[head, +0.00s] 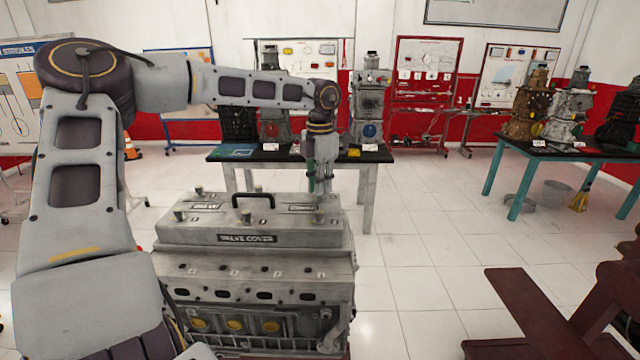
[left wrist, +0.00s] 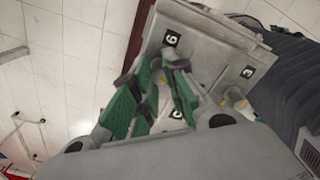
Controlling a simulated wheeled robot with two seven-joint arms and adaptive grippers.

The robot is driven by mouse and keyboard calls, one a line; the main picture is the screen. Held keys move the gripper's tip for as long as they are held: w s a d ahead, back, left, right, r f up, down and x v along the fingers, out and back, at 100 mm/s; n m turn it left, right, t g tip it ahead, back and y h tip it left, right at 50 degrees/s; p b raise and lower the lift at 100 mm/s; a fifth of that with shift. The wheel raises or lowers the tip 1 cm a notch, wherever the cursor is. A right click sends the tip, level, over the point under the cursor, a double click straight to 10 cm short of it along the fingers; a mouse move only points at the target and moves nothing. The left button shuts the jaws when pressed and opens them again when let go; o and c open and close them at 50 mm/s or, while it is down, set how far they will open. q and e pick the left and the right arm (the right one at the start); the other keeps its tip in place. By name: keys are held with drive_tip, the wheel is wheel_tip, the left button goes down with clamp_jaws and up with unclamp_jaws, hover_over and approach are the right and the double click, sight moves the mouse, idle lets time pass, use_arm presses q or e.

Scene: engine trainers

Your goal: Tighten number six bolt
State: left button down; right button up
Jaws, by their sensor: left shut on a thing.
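The grey valve cover (head: 246,239) sits on top of the engine block, with several bolts standing on it. My left gripper (head: 321,186) points down at the cover's far right corner and hides most of the bolt there. In the left wrist view, my green-padded left gripper (left wrist: 163,72) is shut on a bolt (left wrist: 176,62) beside the black label marked 6 (left wrist: 172,38). The bolt is upright in the cover and partly hidden by the fingers. A label marked 3 (left wrist: 247,72) lies to its right. My right gripper is in neither view.
A black carrying handle (head: 254,198) rises from the middle of the cover. A table (head: 235,154) with small engine models stands behind. Another table (head: 560,152) is at the right. A dark red stand (head: 530,305) is at the lower right. Tiled floor between them is clear.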

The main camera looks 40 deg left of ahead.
use_arm(q)
drive_tip(key=m, duration=0.7)
drive_tip(key=shift+r+p, duration=0.1)
drive_tip(key=shift+p, duration=0.25)
drive_tip(key=m, duration=0.6)
drive_tip(key=shift+m+p, duration=0.3)
drive_tip(key=shift+p, duration=0.1)
drive_tip(key=c, duration=1.4)
unclamp_jaws()
drive_tip(key=shift+r, duration=0.1)
drive_tip(key=shift+r, duration=5.85)
